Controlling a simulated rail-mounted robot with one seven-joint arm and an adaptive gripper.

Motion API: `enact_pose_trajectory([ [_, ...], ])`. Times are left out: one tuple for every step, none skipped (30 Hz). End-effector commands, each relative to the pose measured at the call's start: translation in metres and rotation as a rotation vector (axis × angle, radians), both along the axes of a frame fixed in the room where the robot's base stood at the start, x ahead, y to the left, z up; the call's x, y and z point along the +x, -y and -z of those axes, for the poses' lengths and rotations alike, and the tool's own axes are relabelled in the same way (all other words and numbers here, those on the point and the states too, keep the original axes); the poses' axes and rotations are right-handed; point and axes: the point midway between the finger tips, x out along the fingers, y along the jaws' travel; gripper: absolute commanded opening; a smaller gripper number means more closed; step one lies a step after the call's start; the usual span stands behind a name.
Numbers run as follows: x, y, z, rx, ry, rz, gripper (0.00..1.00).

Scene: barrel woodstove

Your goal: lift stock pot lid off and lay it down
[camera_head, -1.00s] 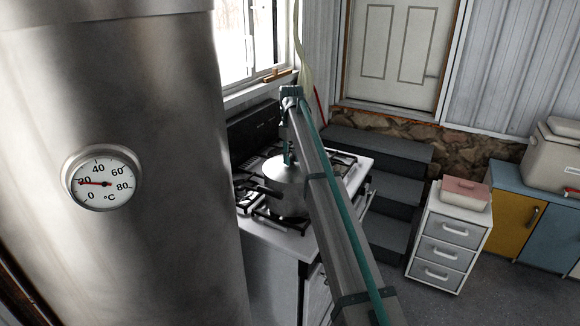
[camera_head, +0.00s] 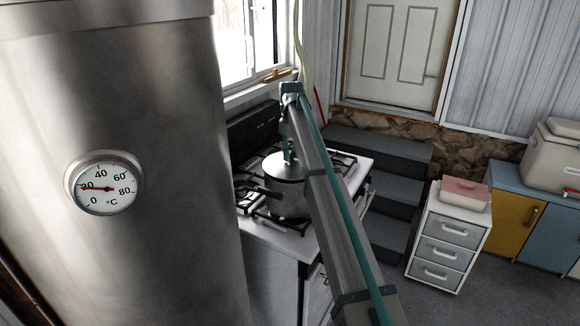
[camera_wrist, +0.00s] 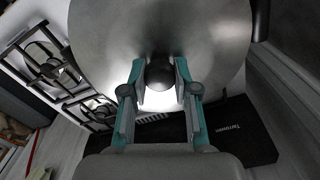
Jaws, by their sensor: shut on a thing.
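The stock pot (camera_head: 290,200) stands on the stove, partly hidden behind my arm. Its grey metal lid (camera_head: 280,170) is level over the pot mouth; I cannot tell whether there is a gap under it. The lid fills the upper middle of the wrist view (camera_wrist: 110,40). Its round black knob (camera_wrist: 160,75) sits between my fingers. My gripper (camera_head: 289,158) is above the lid, and the wrist view shows its teal-edged fingers (camera_wrist: 160,82) shut on the knob from both sides.
Black burner grates (camera_head: 262,212) cover the stove (camera_head: 285,240). A large metal barrel with a dial (camera_head: 103,182) stands close at left. The window (camera_head: 247,35) is behind the stove. Dark steps (camera_head: 385,190) and a white drawer unit (camera_head: 445,240) are at right. The floor there is clear.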

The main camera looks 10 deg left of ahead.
Motion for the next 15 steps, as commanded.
enact_pose_trajectory([
  [0.000,0.000,-0.002,0.000,0.000,0.000,0.00],
  [0.000,0.000,-0.002,0.000,0.000,0.000,0.00],
  [0.000,0.000,-0.003,0.000,0.000,0.000,0.00],
  [0.000,0.000,-0.003,0.000,0.000,0.000,0.00],
  [0.000,0.000,-0.003,0.000,0.000,0.000,0.00],
  [0.000,0.000,-0.004,0.000,0.000,0.000,0.00],
  [0.000,0.000,-0.005,0.000,0.000,0.000,0.00],
  [0.000,0.000,-0.006,0.000,0.000,0.000,0.00],
  [0.000,0.000,-0.008,0.000,0.000,0.000,0.00],
  [0.000,0.000,-0.010,0.000,0.000,0.000,0.00],
  [0.000,0.000,-0.012,0.000,0.000,0.000,0.00],
  [0.000,0.000,-0.014,0.000,0.000,0.000,0.00],
  [0.000,0.000,-0.016,0.000,0.000,0.000,0.00],
  [0.000,0.000,-0.018,0.000,0.000,0.000,0.00],
  [0.000,0.000,-0.021,0.000,0.000,0.000,0.00],
])
